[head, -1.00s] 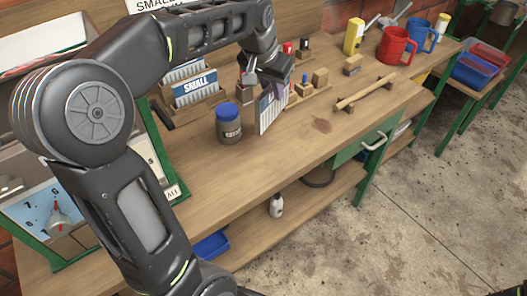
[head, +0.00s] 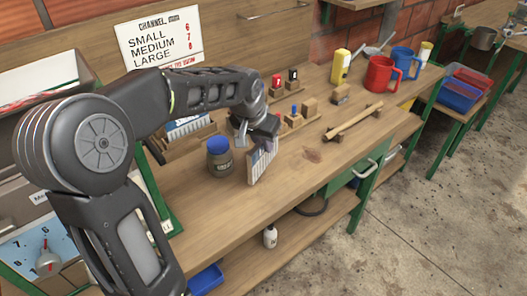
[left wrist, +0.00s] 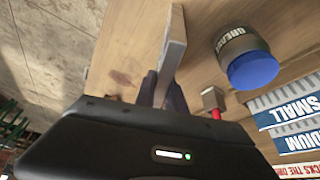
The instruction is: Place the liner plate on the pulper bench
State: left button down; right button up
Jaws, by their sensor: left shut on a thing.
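The liner plate (head: 262,165) is a thin pale plate with a ribbed face. My left gripper (head: 262,142) is shut on its upper part and holds it upright, right of the jar. In the left wrist view the plate (left wrist: 174,45) shows edge-on between the fingers of the gripper (left wrist: 164,92). The wooden pulper bench (head: 305,155) lies below it; I cannot tell whether the plate's lower edge touches the bench. My right gripper is not in view.
A blue-lided grease jar (head: 219,160) stands close left of the plate. A rack of labelled plates (head: 188,128) is behind my arm. Small blocks (head: 309,107) and a wooden bar (head: 352,122) lie farther right. Bench near the front edge is clear.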

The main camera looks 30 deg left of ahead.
aim_at(264, 152)
pick_arm(q)
jog(key=shift+f, duration=1.55)
jog(key=shift+f, duration=0.15)
jog(key=c, duration=1.4)
grip_release()
jog(key=v, duration=1.2)
